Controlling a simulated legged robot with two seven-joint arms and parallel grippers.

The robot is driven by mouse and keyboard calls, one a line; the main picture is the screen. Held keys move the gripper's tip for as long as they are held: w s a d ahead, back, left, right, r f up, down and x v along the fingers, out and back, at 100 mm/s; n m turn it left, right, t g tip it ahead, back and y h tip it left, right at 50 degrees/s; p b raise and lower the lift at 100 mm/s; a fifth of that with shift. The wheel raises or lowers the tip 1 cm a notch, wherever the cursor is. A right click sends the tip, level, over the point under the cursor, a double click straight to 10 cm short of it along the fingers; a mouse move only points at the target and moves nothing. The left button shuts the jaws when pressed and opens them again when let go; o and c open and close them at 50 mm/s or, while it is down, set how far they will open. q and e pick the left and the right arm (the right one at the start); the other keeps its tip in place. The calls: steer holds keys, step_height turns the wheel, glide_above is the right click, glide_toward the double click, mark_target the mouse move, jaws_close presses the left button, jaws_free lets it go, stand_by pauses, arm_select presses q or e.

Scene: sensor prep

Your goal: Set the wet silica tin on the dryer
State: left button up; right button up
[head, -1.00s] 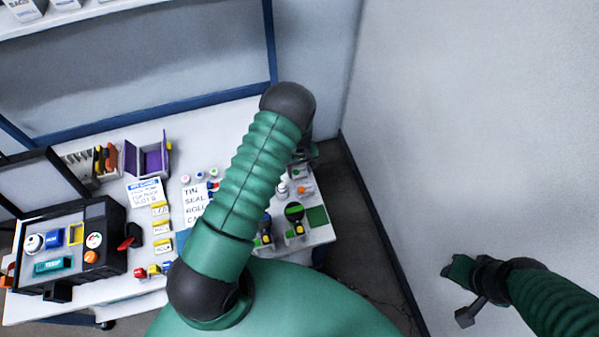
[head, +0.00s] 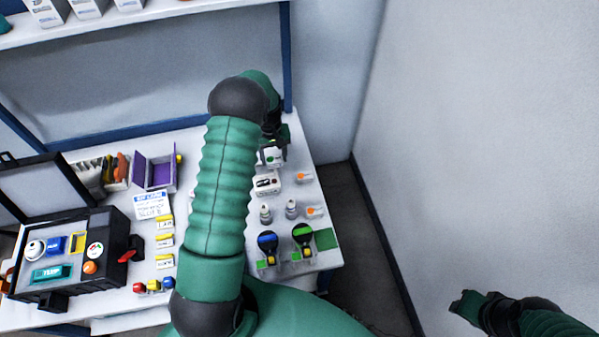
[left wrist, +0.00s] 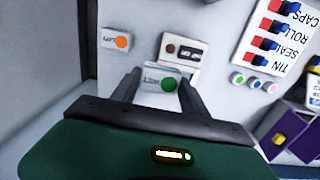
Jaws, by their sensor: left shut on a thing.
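My left gripper (left wrist: 160,76) is shut on a white box-shaped tin (left wrist: 158,82) with a green dot and dark lettering too small to read surely. In the head view the tin (head: 272,157) shows below the dark wrist, over the table's far right part. A white unit with a dark panel and a reddish-brown round spot, which looks like the dryer (left wrist: 181,49), lies just beyond the fingertips; it also shows in the head view (head: 266,184). I cannot tell whether the tin touches anything below. My right gripper (head: 466,304) hangs away from the table, its jaws unclear.
A white box with an orange dot (left wrist: 116,40) lies beside the dryer. Small bottles (head: 291,209), two dark round-headed tools (head: 303,234) and a green pad (head: 326,239) stand nearer. A purple bin (head: 155,171) and black case (head: 70,262) are left. The wall is right.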

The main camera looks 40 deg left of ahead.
arm_select(q)
steer(key=a, duration=0.2)
steer(key=s+a, duration=0.1)
steer(key=a, duration=0.1)
steer(key=shift+s+a+f+b, duration=0.1)
steer(key=shift+s+a+b, duration=0.1)
steer(key=shift+b, duration=0.15)
steer(key=shift+d+f+b, duration=0.1)
steer(key=shift+f+b, duration=1.3)
steer(key=shift+f, duration=0.45)
steer(key=shift+r, duration=0.15)
steer(key=shift+f, duration=0.45)
